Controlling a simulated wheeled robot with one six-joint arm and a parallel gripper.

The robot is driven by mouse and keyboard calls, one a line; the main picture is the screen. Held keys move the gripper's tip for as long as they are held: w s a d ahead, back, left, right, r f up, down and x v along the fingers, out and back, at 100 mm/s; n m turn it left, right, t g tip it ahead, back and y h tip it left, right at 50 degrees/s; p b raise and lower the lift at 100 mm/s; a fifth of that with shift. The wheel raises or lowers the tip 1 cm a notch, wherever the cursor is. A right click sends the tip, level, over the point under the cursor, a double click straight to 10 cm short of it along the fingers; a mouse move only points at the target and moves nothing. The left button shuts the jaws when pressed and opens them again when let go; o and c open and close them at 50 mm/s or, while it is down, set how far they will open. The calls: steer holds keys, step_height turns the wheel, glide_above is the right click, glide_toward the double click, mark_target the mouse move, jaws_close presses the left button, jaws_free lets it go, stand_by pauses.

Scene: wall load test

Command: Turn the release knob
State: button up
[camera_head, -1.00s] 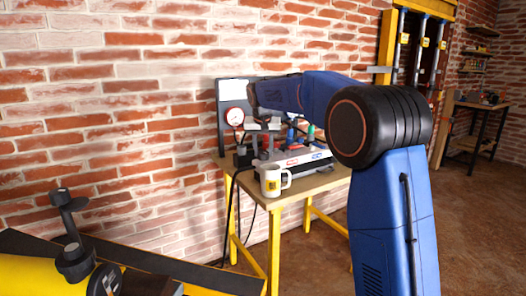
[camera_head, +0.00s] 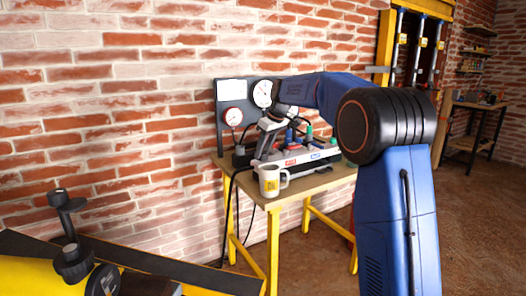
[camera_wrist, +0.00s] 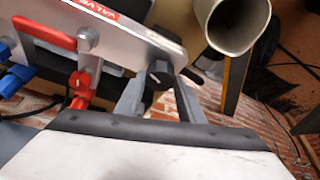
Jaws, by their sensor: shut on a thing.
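The black release knob (camera_wrist: 157,73) sits at the end of the grey manifold panel in the wrist view. My gripper (camera_wrist: 160,84) is shut on it, one grey finger on each side. The fingers hide part of the knob. In the head view my gripper (camera_head: 260,147) reaches down at a slant to the left end of the manifold (camera_head: 305,157), behind the mug. The knob itself cannot be made out there.
A white mug (camera_head: 270,180) stands on the table (camera_head: 310,187) close in front of my gripper; its rim (camera_wrist: 240,48) shows in the wrist view. Gauges (camera_head: 263,94) on a dark board stand behind. Red and blue valve handles (camera_wrist: 45,34) lie beside the fingers.

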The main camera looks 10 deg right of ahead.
steer(key=n+g+y, duration=0.1)
steer(key=n, duration=0.3)
steer(key=shift+w+d+n, duration=0.1)
steer(key=shift+d+n, duration=0.05)
steer(key=shift+n, duration=0.25)
steer(key=shift+g, duration=0.3)
steer(key=o, duration=1)
steer(key=shift+o, duration=0.2)
steer(key=v, duration=1.7)
steer(key=shift+d, duration=0.25)
steer(key=shift+r, duration=0.1)
